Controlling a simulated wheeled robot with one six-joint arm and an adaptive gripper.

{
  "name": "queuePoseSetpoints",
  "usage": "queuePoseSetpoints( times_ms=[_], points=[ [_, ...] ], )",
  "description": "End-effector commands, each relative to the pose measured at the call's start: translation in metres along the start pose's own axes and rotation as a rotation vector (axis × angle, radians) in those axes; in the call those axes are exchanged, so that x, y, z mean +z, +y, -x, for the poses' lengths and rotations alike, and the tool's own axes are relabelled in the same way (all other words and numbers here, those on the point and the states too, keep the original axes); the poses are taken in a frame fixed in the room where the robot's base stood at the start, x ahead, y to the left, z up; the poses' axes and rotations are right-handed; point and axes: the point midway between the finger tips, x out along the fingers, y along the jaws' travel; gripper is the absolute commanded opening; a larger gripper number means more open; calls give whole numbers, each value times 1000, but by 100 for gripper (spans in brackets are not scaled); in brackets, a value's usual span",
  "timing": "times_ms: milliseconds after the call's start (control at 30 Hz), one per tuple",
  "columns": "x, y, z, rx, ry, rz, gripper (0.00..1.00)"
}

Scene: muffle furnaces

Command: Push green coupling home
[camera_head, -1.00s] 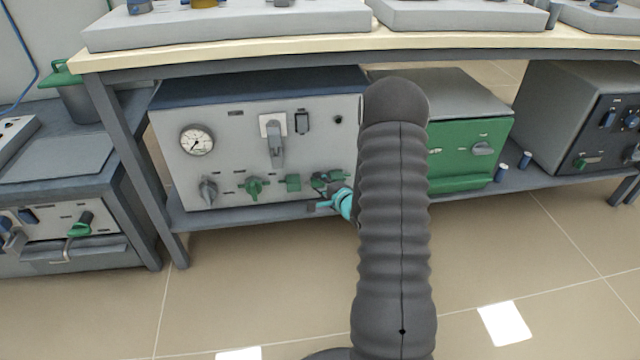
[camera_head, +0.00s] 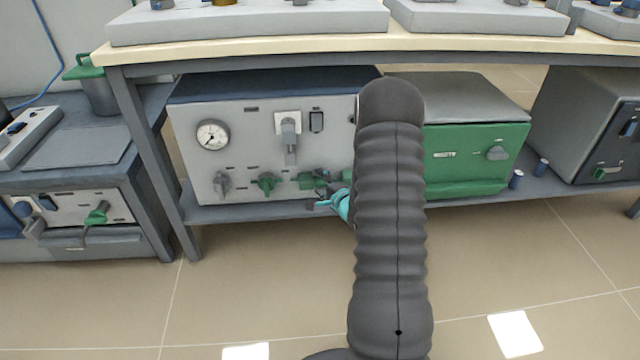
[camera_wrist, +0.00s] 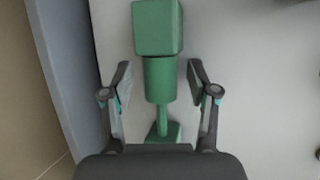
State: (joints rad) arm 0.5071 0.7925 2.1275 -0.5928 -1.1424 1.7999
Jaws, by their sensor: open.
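The green coupling (camera_wrist: 160,80) is a cylinder in the middle of the wrist view. Its upper end meets a green square block (camera_wrist: 157,27), with no gap visible from here. A thin green stem runs below it to a green foot (camera_wrist: 163,133). My gripper (camera_wrist: 160,84) is open, one finger on each side of the cylinder, with visible space at both sides. In the head view my gripper (camera_head: 325,204) is at the lower front of the grey furnace, by the green block (camera_head: 305,181); my arm hides part of this area.
The grey furnace panel (camera_head: 240,150) carries a gauge (camera_head: 212,134), a grey lever (camera_head: 290,140) and a green knob (camera_head: 267,183). A green-fronted furnace (camera_head: 470,155) stands to the right. The tabletop (camera_head: 270,52) overhangs both. The floor in front is clear.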

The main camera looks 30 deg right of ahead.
Motion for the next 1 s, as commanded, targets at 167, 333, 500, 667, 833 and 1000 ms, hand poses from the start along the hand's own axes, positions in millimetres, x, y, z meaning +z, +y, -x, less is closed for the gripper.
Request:
queuePoseSetpoints(
  times_ms=[167, 333, 500, 667, 833, 1000],
  points=[
    [-1, 0, 7, 0, 1, 0, 59],
    [0, 0, 33, 0, 2, -1, 59],
    [1, 0, 68, 1, 0, -1, 59],
    [1, 0, 96, 1, -1, 0, 59],
    [1, 0, 113, 0, -3, 0, 59],
    [2, 0, 119, 1, -4, 1, 59]
  ],
)
